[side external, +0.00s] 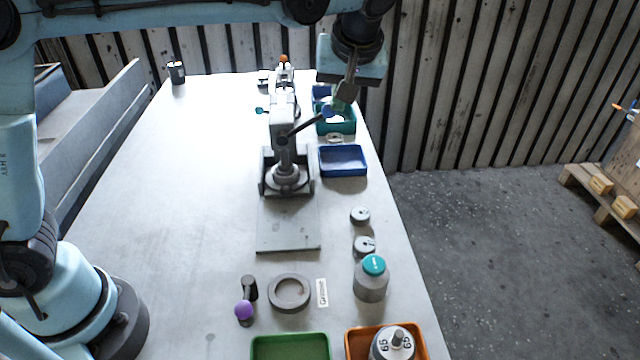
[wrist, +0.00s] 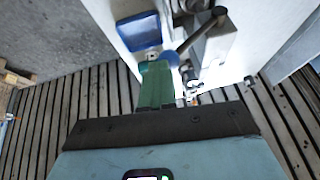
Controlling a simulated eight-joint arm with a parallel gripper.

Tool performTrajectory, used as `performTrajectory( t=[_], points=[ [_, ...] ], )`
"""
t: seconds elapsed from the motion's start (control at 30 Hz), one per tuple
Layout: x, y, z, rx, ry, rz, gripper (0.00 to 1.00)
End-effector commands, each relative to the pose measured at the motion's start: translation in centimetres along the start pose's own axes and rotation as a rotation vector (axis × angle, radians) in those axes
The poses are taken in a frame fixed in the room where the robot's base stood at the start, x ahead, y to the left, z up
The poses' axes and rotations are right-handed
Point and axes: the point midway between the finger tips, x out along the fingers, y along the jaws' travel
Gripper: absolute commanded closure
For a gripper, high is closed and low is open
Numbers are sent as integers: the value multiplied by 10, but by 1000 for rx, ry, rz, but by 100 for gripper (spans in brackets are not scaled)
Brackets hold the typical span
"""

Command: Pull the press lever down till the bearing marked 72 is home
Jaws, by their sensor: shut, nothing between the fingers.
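The grey press (side external: 284,130) stands on the table with its base plate towards the front. Its dark lever (side external: 305,125) slants up and right to a blue knob (side external: 327,111). My gripper (side external: 338,103) is shut and empty, right beside the knob; whether they touch I cannot tell. In the wrist view the shut green fingers (wrist: 154,66) lie next to the blue knob (wrist: 171,58), with the lever (wrist: 200,34) running up and right. A round grey part (side external: 286,178) sits under the ram. No 72 mark is readable, so I cannot tell the bearing.
A blue tray (side external: 343,161) and a teal tray (side external: 336,127) stand right of the press.

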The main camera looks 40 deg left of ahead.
Motion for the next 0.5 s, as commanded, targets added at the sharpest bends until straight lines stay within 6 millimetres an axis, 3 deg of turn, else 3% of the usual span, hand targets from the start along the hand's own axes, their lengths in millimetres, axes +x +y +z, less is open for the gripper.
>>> performTrajectory(
  t=[0.03,0.3,0.5],
  points=[
    [3,-10,1,-13,-22,-33,100],
    [-38,-3,-10,-1,-3,0,100],
    [-67,28,-5,1,0,2,100]
  ],
)
